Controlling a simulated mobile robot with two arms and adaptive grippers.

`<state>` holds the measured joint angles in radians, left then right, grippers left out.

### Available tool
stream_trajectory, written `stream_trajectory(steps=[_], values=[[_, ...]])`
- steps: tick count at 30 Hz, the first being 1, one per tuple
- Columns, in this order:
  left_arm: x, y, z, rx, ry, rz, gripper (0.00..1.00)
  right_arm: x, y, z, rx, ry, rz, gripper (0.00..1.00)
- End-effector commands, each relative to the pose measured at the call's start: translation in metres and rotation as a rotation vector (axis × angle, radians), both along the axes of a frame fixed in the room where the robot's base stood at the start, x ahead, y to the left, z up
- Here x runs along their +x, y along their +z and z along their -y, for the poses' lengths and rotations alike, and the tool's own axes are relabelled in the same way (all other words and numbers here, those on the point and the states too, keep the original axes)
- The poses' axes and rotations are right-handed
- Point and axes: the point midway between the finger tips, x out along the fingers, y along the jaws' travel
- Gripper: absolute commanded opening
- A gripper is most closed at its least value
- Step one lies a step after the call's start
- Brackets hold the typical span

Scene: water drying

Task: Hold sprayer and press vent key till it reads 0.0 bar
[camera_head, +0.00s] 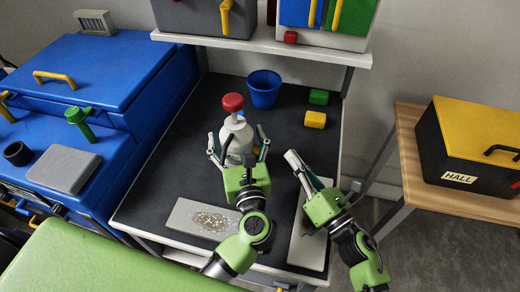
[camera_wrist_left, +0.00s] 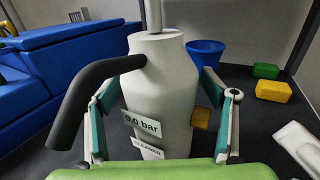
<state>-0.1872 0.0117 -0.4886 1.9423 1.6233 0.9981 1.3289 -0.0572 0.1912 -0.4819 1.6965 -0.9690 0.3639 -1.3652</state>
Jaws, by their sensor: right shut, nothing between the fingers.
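The white sprayer (camera_head: 238,140) with a red top knob (camera_head: 232,102) stands upright on the dark bench top. In the left wrist view, the sprayer (camera_wrist_left: 165,85) shows a black curved spout and a display (camera_wrist_left: 142,126) that reads 0.0 bar. A small orange-brown key (camera_wrist_left: 201,118) sits on its right side. My left gripper (camera_head: 238,150) has one finger on each side of the sprayer, with a visible gap on the right, so it looks open around it. My right gripper (camera_head: 295,160) is shut and empty, to the right of and apart from the sprayer.
A blue bucket (camera_head: 263,90), a green block (camera_head: 318,97) and a yellow block (camera_head: 315,120) stand behind. A pale tray (camera_head: 185,215) with speckled contents lies in front. Blue cabinets (camera_head: 90,65) are left; a yellow-lidded box (camera_head: 480,130) sits on a side table right.

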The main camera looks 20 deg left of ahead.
Motion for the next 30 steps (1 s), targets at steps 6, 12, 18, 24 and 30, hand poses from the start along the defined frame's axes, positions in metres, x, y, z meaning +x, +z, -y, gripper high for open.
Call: stream_trajectory(steps=[6,12,18,24,30], values=[[0.000,0.000,0.000,0.000,0.000,0.000,0.77,0.000,0.000,0.000,0.000,0.000,0.000,0.00],[-0.016,-0.002,0.009,-0.001,-0.001,-0.004,0.77,0.000,0.000,0.000,0.000,0.000,0.000,0.00],[-0.053,-0.002,0.030,-0.002,-0.001,-0.004,0.77,0.000,0.000,0.000,0.000,0.000,0.000,0.00],[-0.086,-0.001,0.049,-0.001,-0.001,-0.003,0.77,0.000,0.000,0.000,0.000,0.000,0.000,0.00],[-0.102,0.000,0.058,0.000,0.000,-0.001,0.77,0.000,0.000,0.000,0.000,0.000,0.000,0.00]])
